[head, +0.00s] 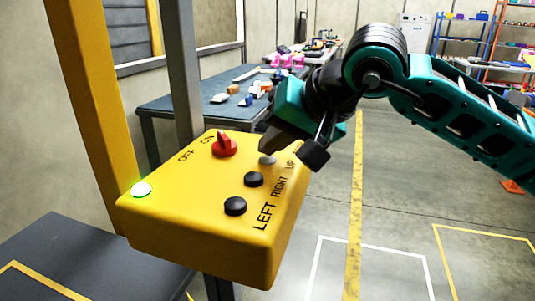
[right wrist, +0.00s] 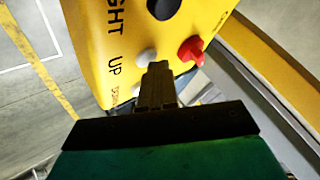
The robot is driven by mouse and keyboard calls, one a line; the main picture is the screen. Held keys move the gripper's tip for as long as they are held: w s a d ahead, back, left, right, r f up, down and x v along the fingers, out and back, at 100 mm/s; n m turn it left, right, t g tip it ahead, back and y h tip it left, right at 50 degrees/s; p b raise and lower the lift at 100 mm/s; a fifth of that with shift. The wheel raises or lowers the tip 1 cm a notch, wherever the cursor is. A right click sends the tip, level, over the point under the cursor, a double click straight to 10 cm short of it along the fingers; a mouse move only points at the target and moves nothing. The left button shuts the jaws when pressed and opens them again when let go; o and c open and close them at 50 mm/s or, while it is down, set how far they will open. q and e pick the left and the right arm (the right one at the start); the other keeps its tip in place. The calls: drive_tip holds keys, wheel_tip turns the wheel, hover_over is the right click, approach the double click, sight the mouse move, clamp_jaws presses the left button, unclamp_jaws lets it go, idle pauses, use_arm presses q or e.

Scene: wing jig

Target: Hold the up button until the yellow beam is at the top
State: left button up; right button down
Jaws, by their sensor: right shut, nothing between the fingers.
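A yellow control box (head: 195,245) stands in front of me, with black LEFT (head: 235,206) and RIGHT (head: 254,179) buttons and a pale grey button (head: 267,159) beside the word UP. My right gripper (head: 268,147) is shut and empty, its tips at the UP button. In the right wrist view the shut fingers (right wrist: 158,72) overlap the edge of the grey UP button (right wrist: 146,57); I cannot tell whether it is pressed in. A yellow upright (head: 88,100) rises behind the box at left; I cannot tell whether it belongs to the yellow beam. My left gripper is out of view.
A red switch (head: 224,145) sits by the ON and OFF marks, and a green lamp (head: 141,190) is lit. A grey post (head: 184,70) stands behind the box. A workbench (head: 190,104) with several parts is beyond. Floor at right is open.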

sight(273, 159)
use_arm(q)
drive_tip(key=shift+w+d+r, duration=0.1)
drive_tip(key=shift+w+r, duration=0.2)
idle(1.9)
use_arm(e)
drive_tip(key=shift+r+p, duration=0.4)
drive_tip(key=shift+r, duration=0.4)
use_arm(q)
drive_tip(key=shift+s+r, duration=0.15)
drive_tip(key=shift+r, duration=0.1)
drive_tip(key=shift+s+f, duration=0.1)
